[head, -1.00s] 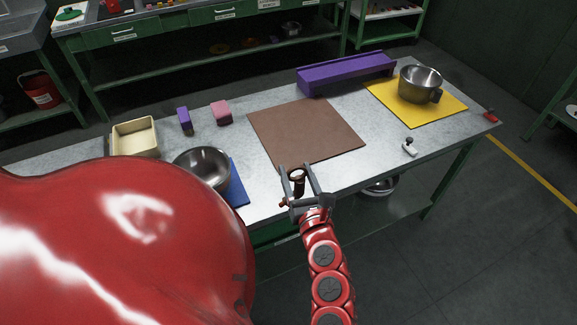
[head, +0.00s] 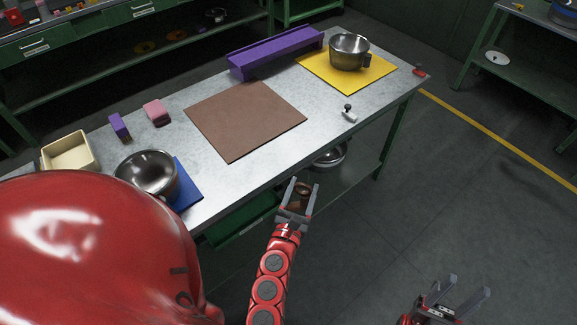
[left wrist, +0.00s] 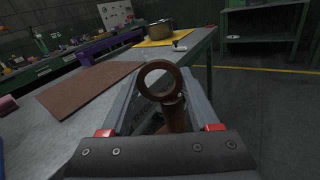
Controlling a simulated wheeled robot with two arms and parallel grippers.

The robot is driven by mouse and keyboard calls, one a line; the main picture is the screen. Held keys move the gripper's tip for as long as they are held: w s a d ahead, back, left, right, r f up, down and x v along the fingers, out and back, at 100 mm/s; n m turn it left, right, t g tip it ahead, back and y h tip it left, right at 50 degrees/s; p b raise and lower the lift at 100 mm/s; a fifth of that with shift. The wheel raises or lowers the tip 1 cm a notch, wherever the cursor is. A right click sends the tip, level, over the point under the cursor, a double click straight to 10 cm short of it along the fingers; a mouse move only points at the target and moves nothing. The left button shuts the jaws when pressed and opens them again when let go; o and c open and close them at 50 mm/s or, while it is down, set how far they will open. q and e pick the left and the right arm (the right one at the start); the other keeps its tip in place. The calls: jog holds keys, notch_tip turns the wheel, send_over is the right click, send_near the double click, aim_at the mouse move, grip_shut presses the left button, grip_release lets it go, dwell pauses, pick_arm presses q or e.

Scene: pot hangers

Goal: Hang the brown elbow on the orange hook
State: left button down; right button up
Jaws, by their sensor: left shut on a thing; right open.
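The brown elbow (head: 302,190) is held between the fingers of my left gripper (head: 303,186), just off the front edge of the table. In the left wrist view the brown elbow (left wrist: 175,113) shows a ring at its top and a short thick body below, between the two grey fingers. My left gripper is shut on it. My right gripper (head: 470,286) is at the bottom right of the head view, over the floor, open and empty. No orange hook can be seen in either view.
The table (head: 235,180) carries a brown mat (head: 245,120), a purple long block (head: 275,54), a metal pot on a yellow mat (head: 375,80), a small white piece (head: 349,116), and a metal bowl (head: 147,172) on a blue mat. Open floor lies to the right.

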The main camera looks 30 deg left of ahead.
pick_arm(q)
jog(key=d+f+m+h, duration=0.1)
jog(key=w+d+f+m+h, duration=0.1)
jog(key=d+f+h, duration=0.1)
jog(key=shift+w+f, duration=0.15)
jog(key=shift+w, duration=0.05)
jog(key=shift+w+a, duration=0.1)
